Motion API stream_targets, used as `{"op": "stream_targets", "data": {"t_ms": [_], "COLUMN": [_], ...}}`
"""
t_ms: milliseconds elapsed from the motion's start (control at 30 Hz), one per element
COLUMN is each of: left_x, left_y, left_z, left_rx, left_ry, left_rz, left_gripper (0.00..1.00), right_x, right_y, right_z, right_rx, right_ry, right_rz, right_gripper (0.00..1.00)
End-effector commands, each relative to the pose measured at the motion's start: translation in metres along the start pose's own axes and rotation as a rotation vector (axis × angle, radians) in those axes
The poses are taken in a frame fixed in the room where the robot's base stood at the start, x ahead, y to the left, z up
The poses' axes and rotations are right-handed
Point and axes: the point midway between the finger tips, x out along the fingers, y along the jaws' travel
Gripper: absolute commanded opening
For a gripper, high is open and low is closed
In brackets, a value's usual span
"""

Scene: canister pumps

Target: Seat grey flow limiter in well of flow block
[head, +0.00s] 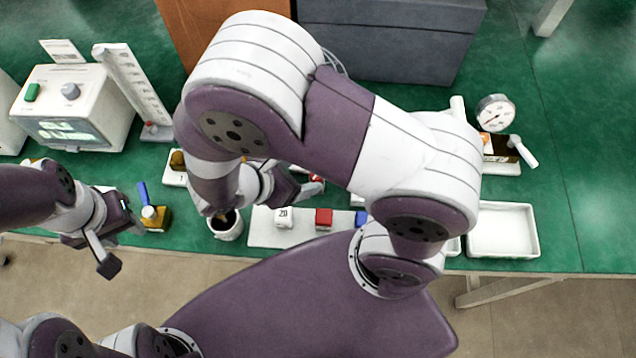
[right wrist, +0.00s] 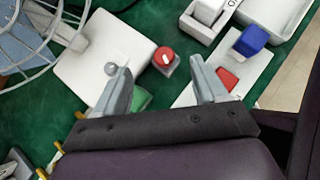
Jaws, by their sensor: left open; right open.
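I cannot surely pick out the grey flow limiter or the flow block; my right arm covers much of the table's middle in the head view. A brass-coloured block (head: 156,218) with a blue lever stands near the front left, just right of my left gripper (head: 122,246), which is open and empty. My right gripper (right wrist: 163,82) is open in the right wrist view, with nothing visibly held. A green piece (right wrist: 140,99) shows between the fingers.
A white strip (head: 262,235) bears a white "20" cube (head: 283,218), a red cube (head: 324,218) and a blue cube (head: 360,218). A white cup (head: 228,230) stands left of it. A white tray (head: 502,250) and gauge (head: 495,112) are right. A control box (head: 75,105) is left.

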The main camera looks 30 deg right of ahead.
Motion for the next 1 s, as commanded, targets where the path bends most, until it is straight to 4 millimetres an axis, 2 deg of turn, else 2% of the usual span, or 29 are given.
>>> {"op": "stream_targets", "data": {"t_ms": [33,167,400,500,700,867,900,1000], "left_x": [0.010,0.012,0.016,0.017,0.016,0.017,0.017,0.017], "left_y": [0.000,0.000,0.000,0.000,0.000,0.000,0.000,0.000], "left_z": [0.001,0.001,0.002,0.002,0.002,0.002,0.002,0.002], "left_rx": [0.000,0.000,0.000,0.000,0.000,0.000,0.000,0.000], "left_ry": [0.000,0.001,0.001,0.001,0.001,0.001,0.001,0.001], "left_rz": [0.000,0.000,0.000,0.000,0.000,0.000,0.000,0.000], "left_gripper": [0.43,0.43,0.43,0.43,0.43,0.43,0.43,0.43], "right_x": [0.013,0.025,0.067,0.074,0.074,0.074,0.074,0.074], "right_y": [0.000,-0.001,-0.003,-0.003,-0.003,-0.003,-0.003,-0.003], "right_z": [-0.004,-0.001,-0.002,-0.001,-0.001,-0.001,-0.001,-0.001], "right_rx": [0.003,0.003,0.005,0.004,0.005,0.005,0.005,0.005], "right_ry": [0.001,0.002,0.003,0.003,0.004,0.004,0.004,0.004], "right_rz": [-0.002,-0.003,-0.005,-0.003,-0.002,-0.002,-0.002,-0.002], "right_gripper": [0.72,0.72,0.72,0.72,0.72,0.20,0.17,0.17]}}
